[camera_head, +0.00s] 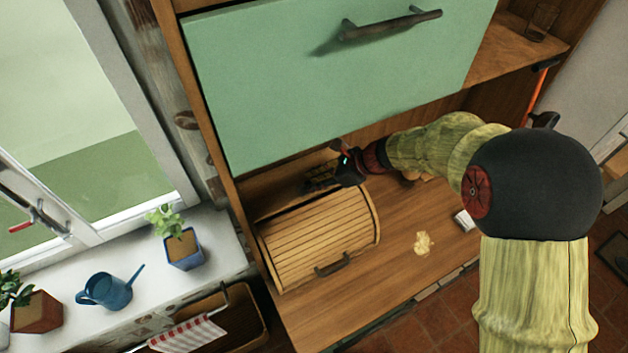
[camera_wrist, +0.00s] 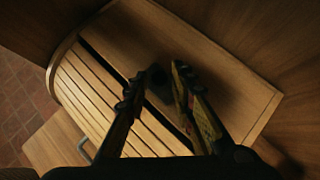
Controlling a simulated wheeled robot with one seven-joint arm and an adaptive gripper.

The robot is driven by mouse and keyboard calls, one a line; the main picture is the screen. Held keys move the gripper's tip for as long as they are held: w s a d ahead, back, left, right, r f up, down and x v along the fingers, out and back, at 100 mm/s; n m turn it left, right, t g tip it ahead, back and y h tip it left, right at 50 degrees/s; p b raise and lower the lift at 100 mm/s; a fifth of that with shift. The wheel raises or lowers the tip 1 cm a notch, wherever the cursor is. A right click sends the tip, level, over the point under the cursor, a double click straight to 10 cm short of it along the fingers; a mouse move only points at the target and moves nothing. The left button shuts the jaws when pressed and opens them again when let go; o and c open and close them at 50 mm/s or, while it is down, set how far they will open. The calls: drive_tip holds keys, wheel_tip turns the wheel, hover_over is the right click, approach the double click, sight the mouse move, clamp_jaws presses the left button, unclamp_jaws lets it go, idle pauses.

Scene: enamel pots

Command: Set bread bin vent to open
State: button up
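The wooden roll-top bread bin (camera_head: 310,240) stands at the left end of the cabinet counter, with its slatted front down and a dark handle (camera_head: 332,265) low on it. In the wrist view its slats (camera_wrist: 100,105) and flat top (camera_wrist: 240,85) show, with a dark slot (camera_wrist: 97,52) between them. A small dark piece (camera_wrist: 158,82), perhaps the vent's knob, shows between my fingertips. My gripper (camera_head: 318,180) is over the bin's top, under the green door. In the wrist view its fingers (camera_wrist: 155,76) are apart. I cannot tell whether they touch the piece. The vent's setting is unclear.
The green cabinet door (camera_head: 340,75) hangs close above my gripper, and the back wall is near. A yellowish patch (camera_head: 423,243) and a small white box (camera_head: 464,220) are on the counter. The windowsill at left holds a blue watering can (camera_head: 108,291) and potted plants.

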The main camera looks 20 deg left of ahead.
clamp_jaws()
idle(0.6)
